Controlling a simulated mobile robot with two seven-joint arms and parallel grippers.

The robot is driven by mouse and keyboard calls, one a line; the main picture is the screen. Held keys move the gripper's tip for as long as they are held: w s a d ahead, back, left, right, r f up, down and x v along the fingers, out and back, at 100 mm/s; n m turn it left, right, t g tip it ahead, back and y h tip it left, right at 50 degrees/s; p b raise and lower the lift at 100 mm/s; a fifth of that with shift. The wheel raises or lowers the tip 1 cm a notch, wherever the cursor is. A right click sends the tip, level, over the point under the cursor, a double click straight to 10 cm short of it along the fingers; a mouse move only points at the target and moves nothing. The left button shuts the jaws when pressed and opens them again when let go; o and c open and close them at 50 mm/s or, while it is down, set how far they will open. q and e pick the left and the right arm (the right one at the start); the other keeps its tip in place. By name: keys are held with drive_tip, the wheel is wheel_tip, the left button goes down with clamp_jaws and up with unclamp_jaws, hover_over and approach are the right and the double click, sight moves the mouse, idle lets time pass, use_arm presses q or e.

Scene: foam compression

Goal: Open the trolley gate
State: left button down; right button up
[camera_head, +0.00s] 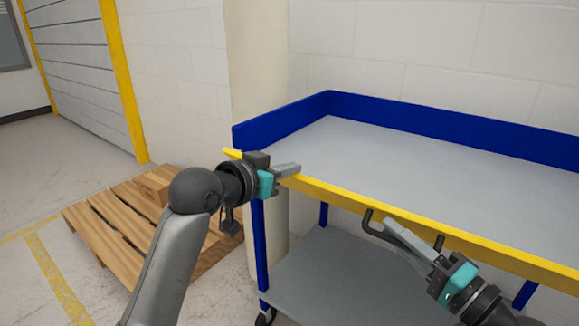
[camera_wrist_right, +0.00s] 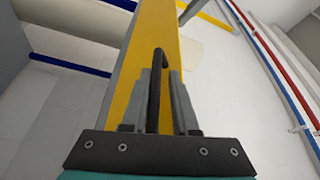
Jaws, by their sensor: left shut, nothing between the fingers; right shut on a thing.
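The trolley gate (camera_head: 470,240) is a long yellow bar along the front edge of the trolley's grey top shelf (camera_head: 420,165). A dark bent handle (camera_head: 368,222) sticks out from its front. My right gripper (camera_head: 395,232) is shut on this handle; the right wrist view shows the dark bar (camera_wrist_right: 156,90) between its fingers, with the yellow gate (camera_wrist_right: 150,40) behind. My left gripper (camera_head: 288,170) is shut and empty, with its fingers overlapping the gate's left part in the picture. A yellow end of the gate (camera_head: 232,153) shows left of it. Whether they touch I cannot tell.
Blue rims (camera_head: 450,125) bound the top shelf's back and left side. The top shelf is empty. A lower grey shelf (camera_head: 330,270) lies below. A wooden pallet (camera_head: 110,225) lies on the floor at left. A pale column (camera_head: 255,60) stands behind the trolley.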

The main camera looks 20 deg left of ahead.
drive_tip(key=o, duration=0.4)
drive_tip(key=shift+d+r, duration=0.1)
drive_tip(key=shift+r, duration=0.15)
drive_tip(key=shift+c, duration=0.2)
drive_tip(key=v, duration=1.2)
drive_tip(key=s+a+f+n+g+h, duration=0.3)
drive_tip(key=s+f, duration=0.1)
drive_tip(key=f, duration=0.4)
drive_tip(key=s+a+f+n+g+h, duration=0.2)
drive_tip(key=s+a+f+n+h, duration=0.15)
drive_tip(key=f, duration=0.35)
use_arm(q)
drive_tip(key=shift+s+a+f+p, duration=0.15)
drive_tip(key=shift+f+p, duration=0.3)
drive_tip(key=shift+p, duration=0.65)
use_arm(e)
drive_tip(key=s+d+f+g+h, duration=0.3)
drive_tip(key=s+d+f+h, duration=0.4)
drive_tip(key=f, duration=0.3)
drive_tip(key=shift+s+d+h, duration=0.2)
drive_tip(key=shift+d+h, duration=0.25)
drive_tip(key=shift+d, duration=0.35)
use_arm(q)
drive_tip(key=shift+s, duration=0.15)
use_arm(e)
drive_tip(key=shift+r, duration=0.1)
